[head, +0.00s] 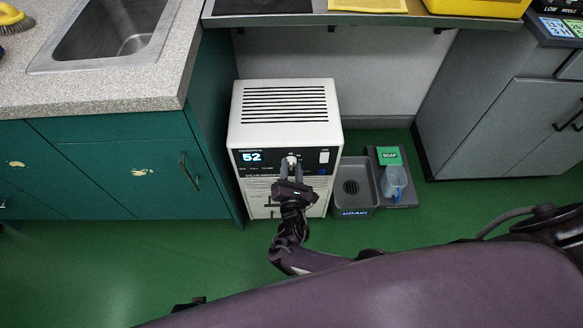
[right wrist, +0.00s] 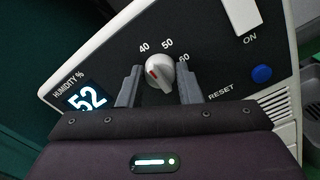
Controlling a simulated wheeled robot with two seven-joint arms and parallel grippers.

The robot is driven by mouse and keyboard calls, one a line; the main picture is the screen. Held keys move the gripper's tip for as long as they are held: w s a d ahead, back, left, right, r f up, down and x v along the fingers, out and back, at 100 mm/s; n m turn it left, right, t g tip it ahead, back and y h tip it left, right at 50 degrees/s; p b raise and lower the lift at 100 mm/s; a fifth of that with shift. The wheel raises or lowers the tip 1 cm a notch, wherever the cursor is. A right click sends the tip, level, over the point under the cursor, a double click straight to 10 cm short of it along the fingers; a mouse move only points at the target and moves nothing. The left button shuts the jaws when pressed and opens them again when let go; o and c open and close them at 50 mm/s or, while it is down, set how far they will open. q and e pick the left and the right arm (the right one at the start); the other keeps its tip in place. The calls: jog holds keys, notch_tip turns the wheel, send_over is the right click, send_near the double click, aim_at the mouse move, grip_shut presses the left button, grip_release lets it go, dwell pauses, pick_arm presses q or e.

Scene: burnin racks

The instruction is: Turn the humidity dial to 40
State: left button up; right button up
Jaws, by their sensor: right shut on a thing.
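The humidity dial (right wrist: 160,72) is a round white knob with a red mark, on the dark panel of a white dehumidifier (head: 284,101). The numbers 40, 50 and 60 stand around it. In the right wrist view the red mark lies on the knob's left side. The lit display (right wrist: 87,97) reads 52, and it also shows in the head view (head: 252,156). My right gripper (head: 291,168) is at the panel, shut on the dial, with one grey finger on each side of it. My left gripper is not in view.
A blue reset button (right wrist: 261,74) and a white ON switch (right wrist: 242,16) sit right of the dial. A grey drain bin (head: 354,188) and a clear jug (head: 395,183) by a green soap sign stand right of the dehumidifier. Teal cabinets (head: 120,170) stand close on its left.

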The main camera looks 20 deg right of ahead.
dwell(0.4)
jog(key=o, duration=1)
jog(key=shift+c, duration=0.2)
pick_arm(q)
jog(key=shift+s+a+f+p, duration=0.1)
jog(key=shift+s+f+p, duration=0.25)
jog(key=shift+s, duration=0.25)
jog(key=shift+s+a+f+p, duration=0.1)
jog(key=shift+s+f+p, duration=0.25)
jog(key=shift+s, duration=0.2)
pick_arm(e)
jog(key=v, duration=0.7)
jog(key=shift+s, duration=0.4)
jog(key=shift+a, duration=0.15)
